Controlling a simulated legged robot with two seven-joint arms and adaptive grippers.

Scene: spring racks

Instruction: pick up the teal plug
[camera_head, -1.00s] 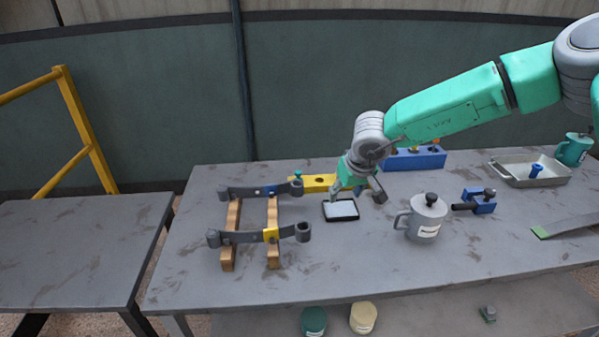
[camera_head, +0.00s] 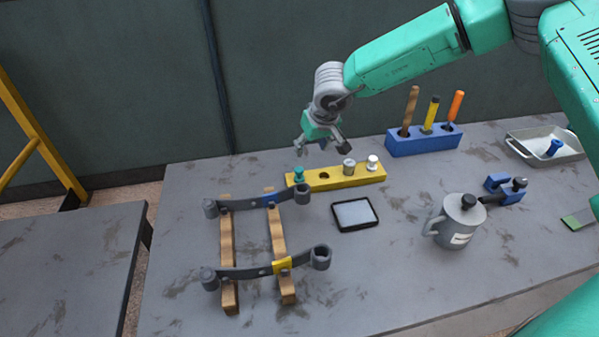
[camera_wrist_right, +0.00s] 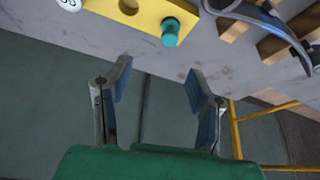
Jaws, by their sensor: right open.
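The teal plug (camera_head: 299,173) stands upright at the left end of a yellow block (camera_head: 340,179) near the back of the table. It also shows in the right wrist view (camera_wrist_right: 170,31), at the end of the yellow block (camera_wrist_right: 145,14). My right gripper (camera_head: 322,150) is open and empty, above and behind the yellow block, a little right of the plug. In the right wrist view the two fingers (camera_wrist_right: 158,92) are apart with nothing between them, and the plug lies beyond their tips. My left gripper is out of view.
On the yellow block stand a grey plug (camera_head: 349,166) and a white plug (camera_head: 372,162). Dark leaf springs (camera_head: 262,200) on wooden bars (camera_head: 227,262) lie in front.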

